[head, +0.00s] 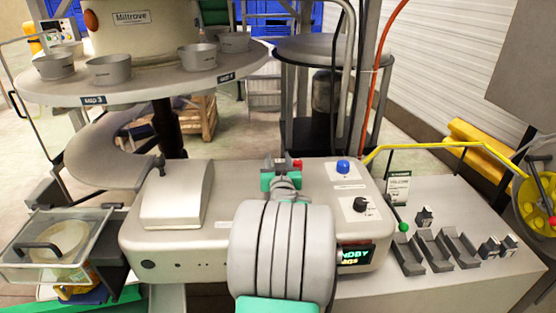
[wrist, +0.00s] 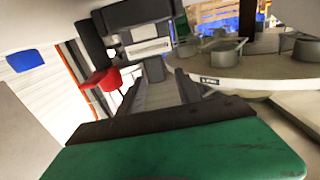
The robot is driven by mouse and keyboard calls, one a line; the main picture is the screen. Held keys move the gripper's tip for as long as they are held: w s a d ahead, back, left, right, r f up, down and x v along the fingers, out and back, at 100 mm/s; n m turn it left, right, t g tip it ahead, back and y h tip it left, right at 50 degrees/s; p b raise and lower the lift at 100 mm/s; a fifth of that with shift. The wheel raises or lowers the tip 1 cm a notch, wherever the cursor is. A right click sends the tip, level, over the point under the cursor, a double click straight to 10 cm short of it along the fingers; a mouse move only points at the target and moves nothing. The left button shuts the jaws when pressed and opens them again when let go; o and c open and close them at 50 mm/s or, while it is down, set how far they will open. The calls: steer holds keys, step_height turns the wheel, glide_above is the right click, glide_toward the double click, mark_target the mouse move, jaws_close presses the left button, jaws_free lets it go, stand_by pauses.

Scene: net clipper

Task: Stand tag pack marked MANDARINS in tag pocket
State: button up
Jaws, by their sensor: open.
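Small dark tag packs with pale faces are at the right of the counter in the head view: one behind the sloped dark holders (head: 424,217), and two beside them, a left one (head: 490,246) and a right one (head: 509,243). Their lettering is too small to read, so I cannot tell which is marked MANDARINS. I cannot identify the tag pocket with certainty. My gripper (head: 283,175) is open over the middle of the clipper machine, well left of the packs. In the wrist view a dark block with a pale label (wrist: 150,47) shows beyond the green pad; I cannot tell what it is.
The clipper machine (head: 215,237) has a blue button (head: 343,166) and a black knob (head: 361,204). A round table with pots (head: 150,87) is at the back left. The right counter front is clear.

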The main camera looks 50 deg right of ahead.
steer(key=shift+r+p, duration=0.6)
steer(key=shift+p, duration=0.25)
steer(key=shift+s+a+r, duration=0.15)
steer(key=b+v, duration=0.1)
steer(key=v, duration=1)
steer(key=shift+s+a+b, duration=0.2)
steer(key=shift+b, duration=0.15)
